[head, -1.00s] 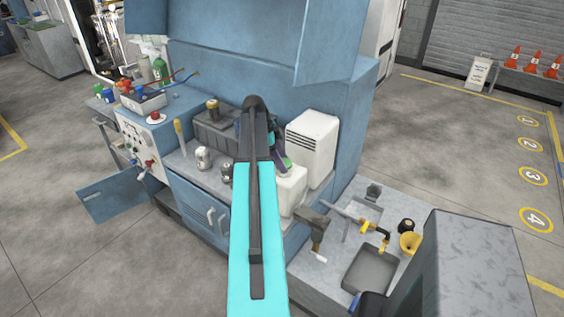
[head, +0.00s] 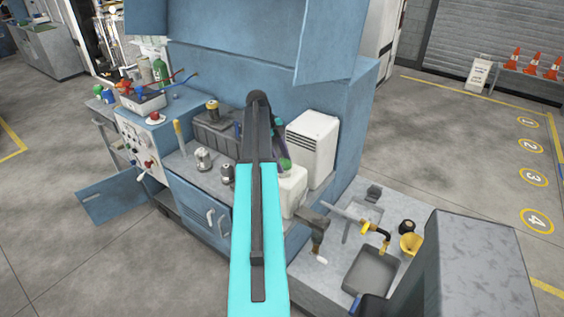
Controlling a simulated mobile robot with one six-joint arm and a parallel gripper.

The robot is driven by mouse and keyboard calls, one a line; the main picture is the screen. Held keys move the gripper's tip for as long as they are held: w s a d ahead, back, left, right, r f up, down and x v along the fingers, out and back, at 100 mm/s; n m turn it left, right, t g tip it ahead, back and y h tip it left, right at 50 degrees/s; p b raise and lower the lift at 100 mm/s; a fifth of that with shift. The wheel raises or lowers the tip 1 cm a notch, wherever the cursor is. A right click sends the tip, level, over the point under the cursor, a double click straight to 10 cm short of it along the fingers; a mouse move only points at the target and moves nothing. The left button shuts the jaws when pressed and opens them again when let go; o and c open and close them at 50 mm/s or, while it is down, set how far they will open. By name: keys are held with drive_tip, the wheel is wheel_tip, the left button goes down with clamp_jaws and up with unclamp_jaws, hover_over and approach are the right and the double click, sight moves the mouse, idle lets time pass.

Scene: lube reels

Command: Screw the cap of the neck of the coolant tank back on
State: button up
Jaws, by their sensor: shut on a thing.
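The coolant tank (head: 293,187) is the white, boxy container on the blue bench, just right of my arm; my arm covers its left side. A green cap (head: 285,163) shows at the top of the tank, over its neck. My gripper (head: 282,157) is mostly hidden behind my arm; a dark, purplish part of it reaches down to the cap. It is shut on the cap. The neck itself is hidden, so I cannot tell how the cap sits on it.
A white louvred box (head: 313,148) stands close behind and right of the tank. Metal canisters (head: 204,159) and a dark battery-like box (head: 212,133) stand left of my arm.

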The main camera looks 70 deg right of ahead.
drive_tip(key=shift+m+y, duration=0.4)
drive_tip(key=shift+m, duration=0.7)
drive_tip(key=shift+d, duration=0.1)
drive_tip(key=shift+m+t, duration=0.3)
drive_tip(key=shift+m, duration=0.3)
drive_tip(key=shift+y+b, duration=0.3)
drive_tip(key=shift+m, duration=0.6)
drive_tip(key=o, duration=1.2)
drive_tip(key=shift+o, duration=0.2)
